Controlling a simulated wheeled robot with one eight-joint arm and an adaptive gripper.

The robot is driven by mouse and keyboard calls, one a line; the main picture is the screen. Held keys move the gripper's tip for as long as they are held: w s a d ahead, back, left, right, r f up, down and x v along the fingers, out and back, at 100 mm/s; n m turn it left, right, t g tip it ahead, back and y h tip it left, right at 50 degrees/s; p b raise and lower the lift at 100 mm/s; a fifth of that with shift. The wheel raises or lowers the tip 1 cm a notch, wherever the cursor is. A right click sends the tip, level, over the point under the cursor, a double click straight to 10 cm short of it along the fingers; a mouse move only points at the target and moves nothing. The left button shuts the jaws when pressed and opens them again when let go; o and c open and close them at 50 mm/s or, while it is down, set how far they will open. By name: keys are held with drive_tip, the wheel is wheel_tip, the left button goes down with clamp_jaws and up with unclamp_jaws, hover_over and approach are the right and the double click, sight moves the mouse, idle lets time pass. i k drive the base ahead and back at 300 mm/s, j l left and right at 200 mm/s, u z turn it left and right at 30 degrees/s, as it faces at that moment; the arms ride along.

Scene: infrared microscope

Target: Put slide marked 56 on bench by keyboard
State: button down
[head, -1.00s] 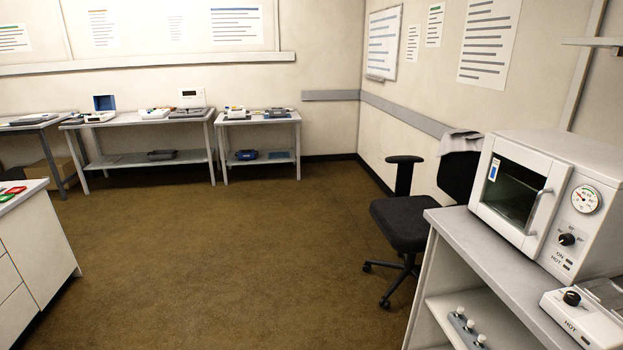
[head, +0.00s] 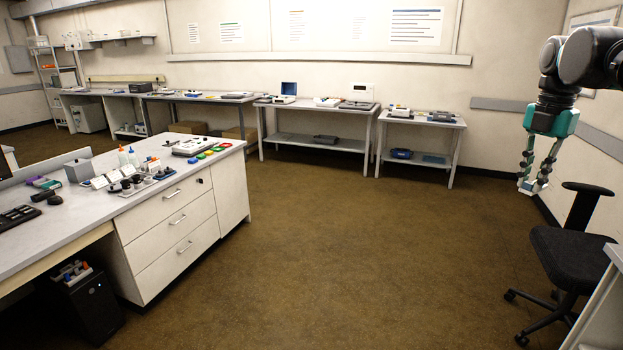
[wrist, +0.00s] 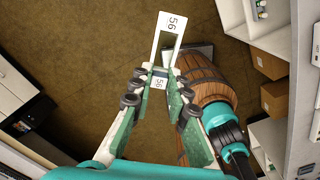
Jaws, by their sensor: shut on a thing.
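The slide marked 56 (wrist: 168,27) is a pale flat piece with a dark window and the printed number 56, and it sticks out past my fingertips in the wrist view. My gripper (wrist: 160,76) is shut on its near end, where a second 56 shows. In the head view my gripper (head: 532,180) hangs at the right, high above the floor, with a small pale piece at its tips. The black keyboard (head: 18,217) lies at the left edge on the white bench (head: 95,230), far from my gripper. Part of the keyboard is cut off by the frame.
The bench also holds a mouse (head: 54,200), bottles (head: 128,157), several small items and coloured blocks (head: 213,151). A black chair (head: 570,255) stands below my gripper at the right. Side tables (head: 325,122) line the back wall. The brown floor (head: 370,260) between is open.

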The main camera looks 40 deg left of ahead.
sight(80, 219)
drive_tip(key=j+u, duration=0.8)
drive_tip(key=i+j+u, duration=0.15)
drive_tip(key=j+u, duration=0.2)
drive_tip(key=j, duration=0.15)
drive_tip(key=i+j+u, duration=0.15)
drive_tip(key=j+u, duration=0.25)
drive_tip(key=i+j+u, duration=0.15)
drive_tip(key=i+j, duration=0.2)
drive_tip(key=j, duration=0.25)
drive_tip(key=i+j+u, duration=0.1)
drive_tip(key=i+j, duration=0.25)
drive_tip(key=j, duration=0.25)
drive_tip(key=i+j+u, duration=0.15)
drive_tip(key=i+j, duration=0.25)
drive_tip(key=j, duration=0.15)
drive_tip(key=i+j, duration=0.45)
drive_tip(key=j, duration=0.15)
